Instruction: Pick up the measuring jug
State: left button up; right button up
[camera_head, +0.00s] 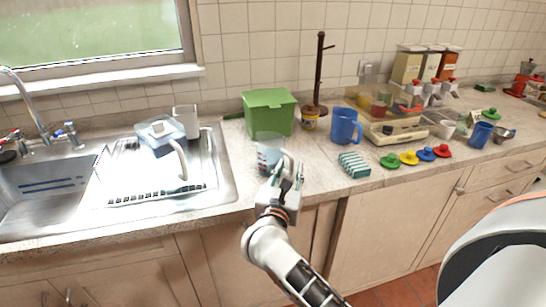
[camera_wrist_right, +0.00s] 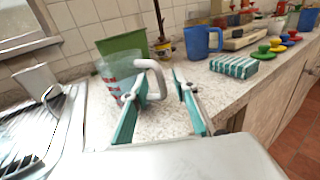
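The measuring jug (camera_head: 268,154) is clear with red markings and a white handle. It stands upright on the counter in front of the green box. In the right wrist view the jug (camera_wrist_right: 121,80) is just beyond my right gripper, with its white handle curving toward the space between the fingers. My right gripper (camera_head: 287,178) is at the jug's handle side. In the right wrist view my right gripper (camera_wrist_right: 165,92) has its two teal-padded fingers apart, with the left finger overlapping the jug and handle. No firm hold on the handle shows. My left gripper is not in view.
A green box (camera_head: 268,112) stands behind the jug. A blue mug (camera_head: 345,126) and a green-striped packet (camera_head: 354,165) are to the right. The sink's drainboard (camera_head: 205,180) with a white cup (camera_head: 186,121) is to the left. The counter's front edge runs under my right arm.

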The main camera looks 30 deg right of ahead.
aim_at(292, 163)
jog(key=x, duration=0.3)
jog(key=shift+d, duration=0.15)
jog(key=shift+r, duration=0.1)
grip_shut()
jog(key=shift+r, duration=0.2)
notch_tip(292, 163, up, 20)
jog(key=p, duration=0.2)
jog(key=shift+f, duration=0.2)
dwell(0.9)
